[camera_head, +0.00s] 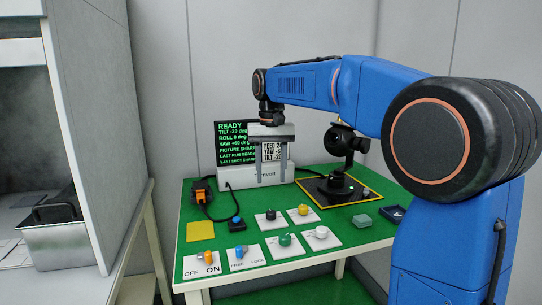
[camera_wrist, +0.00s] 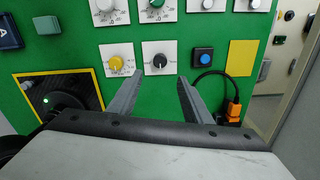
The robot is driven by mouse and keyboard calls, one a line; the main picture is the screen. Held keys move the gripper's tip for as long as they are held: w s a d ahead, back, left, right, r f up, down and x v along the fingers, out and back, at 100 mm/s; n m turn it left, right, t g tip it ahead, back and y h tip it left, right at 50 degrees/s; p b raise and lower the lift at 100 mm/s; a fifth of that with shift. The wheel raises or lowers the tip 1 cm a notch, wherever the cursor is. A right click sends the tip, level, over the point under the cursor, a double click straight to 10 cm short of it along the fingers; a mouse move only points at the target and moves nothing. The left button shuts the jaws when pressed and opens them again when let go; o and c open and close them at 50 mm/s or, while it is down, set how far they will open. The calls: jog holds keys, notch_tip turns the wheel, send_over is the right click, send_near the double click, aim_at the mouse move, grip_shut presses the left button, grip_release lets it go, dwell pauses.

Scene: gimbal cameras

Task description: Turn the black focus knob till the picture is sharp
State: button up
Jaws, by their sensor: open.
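The black focus knob (camera_head: 270,214) sits on a white plate on the green table, and its pointer and scale show in the wrist view (camera_wrist: 160,60). My gripper (camera_head: 271,180) is open and empty, pointing down above the knob. In the wrist view its fingertips (camera_wrist: 160,76) are spread to either side of the knob's line, apart from it. The screen (camera_head: 230,130) reads READY, with tilt, roll and yaw lines. A line beginning PICTURE SHAR is cut off by my gripper. The gimbal camera (camera_head: 341,143) stands behind right.
A yellow knob (camera_head: 303,210) sits close right of the black one. A green knob (camera_head: 285,239), white knob (camera_head: 321,232) and two switches (camera_head: 206,258) are nearer. A blue button (camera_head: 236,221), orange plug (camera_head: 199,190) and cable lie left. The yellow pad (camera_head: 200,231) is flat.

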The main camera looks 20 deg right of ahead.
jog(key=shift+r, duration=2.75)
